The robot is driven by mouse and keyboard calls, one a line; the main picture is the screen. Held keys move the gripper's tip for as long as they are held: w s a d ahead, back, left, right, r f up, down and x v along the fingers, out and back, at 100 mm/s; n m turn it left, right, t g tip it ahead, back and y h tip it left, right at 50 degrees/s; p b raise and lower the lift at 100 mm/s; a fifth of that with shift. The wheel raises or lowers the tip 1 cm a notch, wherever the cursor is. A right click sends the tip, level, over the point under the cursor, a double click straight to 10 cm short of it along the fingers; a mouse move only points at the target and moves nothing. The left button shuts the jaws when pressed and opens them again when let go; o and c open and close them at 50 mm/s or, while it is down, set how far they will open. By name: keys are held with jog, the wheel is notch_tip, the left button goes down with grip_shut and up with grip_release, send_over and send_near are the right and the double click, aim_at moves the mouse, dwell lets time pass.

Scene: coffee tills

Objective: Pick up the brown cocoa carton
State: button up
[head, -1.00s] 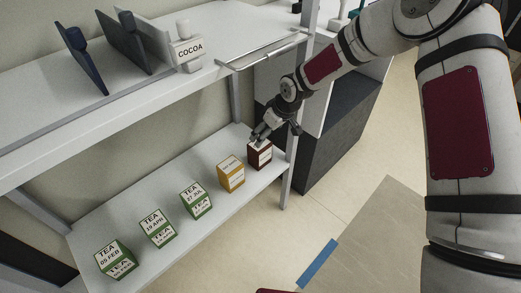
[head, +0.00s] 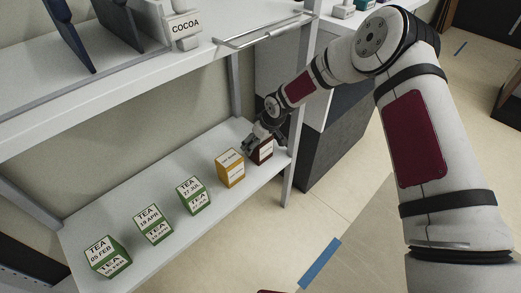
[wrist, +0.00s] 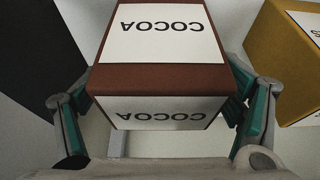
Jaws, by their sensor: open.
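The brown cocoa carton (head: 264,154) stands at the right end of the lower shelf, partly hidden behind my gripper in the head view. In the wrist view the cocoa carton (wrist: 160,75) fills the middle, its white COCOA labels upside down. My gripper (head: 253,142) is at the carton. In the wrist view my gripper (wrist: 158,125) is open, with one teal-padded finger on each side of the carton's near end. The left finger shows a narrow gap; whether the right finger touches the carton I cannot tell.
A yellow carton (head: 230,168) stands just left of the cocoa carton; it also shows at right in the wrist view (wrist: 275,62). Several green tea cartons (head: 194,196) stand further left. A shelf post (head: 291,165) stands right.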

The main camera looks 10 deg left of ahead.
jog(key=c, duration=1.3)
